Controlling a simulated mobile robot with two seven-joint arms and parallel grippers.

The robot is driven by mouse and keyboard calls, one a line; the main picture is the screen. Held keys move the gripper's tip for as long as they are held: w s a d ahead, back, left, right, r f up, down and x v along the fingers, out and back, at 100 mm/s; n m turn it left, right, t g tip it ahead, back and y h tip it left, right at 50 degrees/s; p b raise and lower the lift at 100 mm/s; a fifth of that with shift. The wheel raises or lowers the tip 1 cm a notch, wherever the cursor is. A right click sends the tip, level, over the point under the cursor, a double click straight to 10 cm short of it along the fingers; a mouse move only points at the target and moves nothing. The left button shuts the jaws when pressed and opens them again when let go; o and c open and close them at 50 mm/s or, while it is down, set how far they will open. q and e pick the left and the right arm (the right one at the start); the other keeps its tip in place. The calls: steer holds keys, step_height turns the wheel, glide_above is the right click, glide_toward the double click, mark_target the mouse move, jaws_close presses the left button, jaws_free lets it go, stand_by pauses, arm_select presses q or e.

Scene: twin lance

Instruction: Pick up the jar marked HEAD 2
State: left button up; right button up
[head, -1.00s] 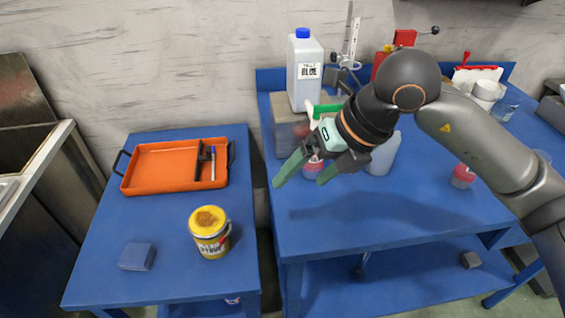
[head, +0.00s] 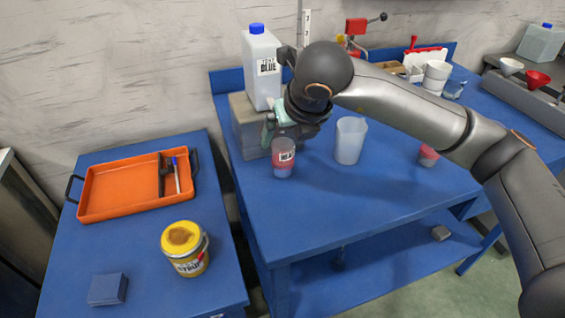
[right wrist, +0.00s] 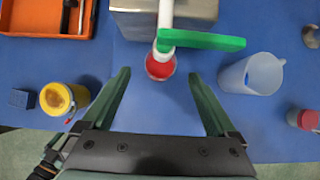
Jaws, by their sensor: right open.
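A small clear jar (head: 284,160) with a red upper part and a white label stands upright on the blue bench, by the front of a grey block; its label is too small to read surely. A second red-topped jar (head: 428,155) stands further right, its marking unreadable. My right gripper (head: 272,132) is open above the bench close to the first jar, its fingers partly hidden by the hand. In the right wrist view, a round red top (right wrist: 160,67) appears between the green fingertips (right wrist: 159,76), under a white spout; contact is not visible. My left gripper is out of view.
The white TONT BLUE-like bottle (head: 262,70) stands on the grey block (head: 243,122); its green-handled tap (right wrist: 202,41) overhangs the red top. A translucent beaker (head: 350,142) stands right of the jar. An orange tray (head: 120,190) and yellow tin (head: 186,250) occupy the left table.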

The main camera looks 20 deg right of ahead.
mark_target(284, 142)
steer(key=x, duration=0.5)
steer(key=shift+r, duration=0.1)
jaws_close()
stand_by(0.6)
